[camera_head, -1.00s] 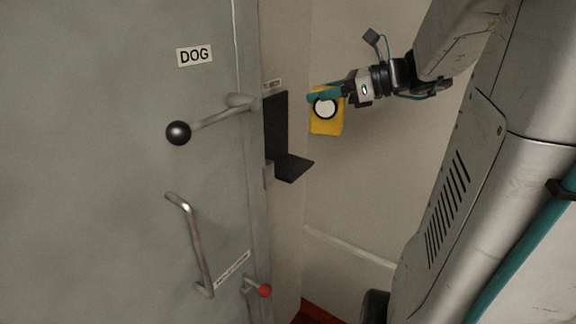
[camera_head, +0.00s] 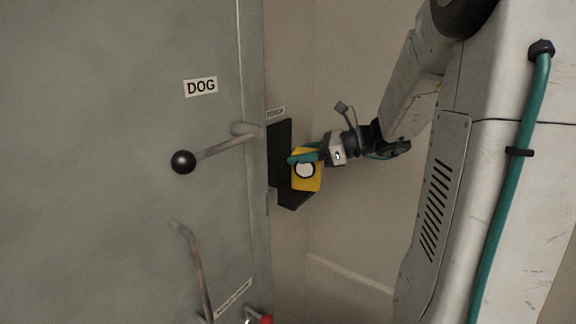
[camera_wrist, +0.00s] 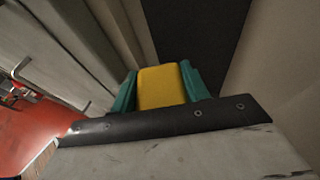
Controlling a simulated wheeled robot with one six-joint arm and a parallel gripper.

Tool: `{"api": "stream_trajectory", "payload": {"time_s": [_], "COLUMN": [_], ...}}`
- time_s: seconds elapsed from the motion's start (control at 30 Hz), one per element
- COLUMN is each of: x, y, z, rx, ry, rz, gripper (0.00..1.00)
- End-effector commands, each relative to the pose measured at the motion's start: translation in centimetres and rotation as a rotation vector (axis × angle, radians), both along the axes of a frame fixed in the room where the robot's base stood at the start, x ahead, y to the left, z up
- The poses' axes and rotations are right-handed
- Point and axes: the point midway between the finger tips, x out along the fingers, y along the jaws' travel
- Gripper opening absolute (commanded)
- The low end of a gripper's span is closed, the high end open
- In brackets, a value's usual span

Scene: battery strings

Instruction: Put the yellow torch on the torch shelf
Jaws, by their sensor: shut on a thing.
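The yellow torch (camera_head: 306,182), a boxy lamp with a round white face, is held in my gripper (camera_head: 304,157). The teal fingers are shut on its upper part. In the wrist view the torch (camera_wrist: 161,86) shows as a yellow block between the two teal fingers (camera_wrist: 160,88). The black torch shelf (camera_head: 279,150) has an upright back plate on the wall and a small ledge (camera_head: 295,201) at its foot. The torch appears in front of the plate and just above the ledge. I cannot tell whether it touches the ledge.
A bent handle (camera_head: 194,270) and a red knob (camera_head: 265,320) are lower. Bare wall (camera_head: 360,215) lies right of the shelf.

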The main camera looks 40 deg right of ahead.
Motion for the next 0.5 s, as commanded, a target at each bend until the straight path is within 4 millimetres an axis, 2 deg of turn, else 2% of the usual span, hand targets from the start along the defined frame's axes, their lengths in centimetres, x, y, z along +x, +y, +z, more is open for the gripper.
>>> {"api": "stream_trajectory", "payload": {"time_s": [0.1, 0.27, 0.5], "x": [1.7, 2.3, 2.3], "y": [-0.4, -0.7, -0.7], "z": [-0.1, -0.5, -3.5], "rx": [0.002, 0.001, 0.003], "ry": [-0.001, 0.000, 0.002], "rz": [0.002, 0.000, -0.001], "gripper": [0.12, 0.12, 0.12]}}
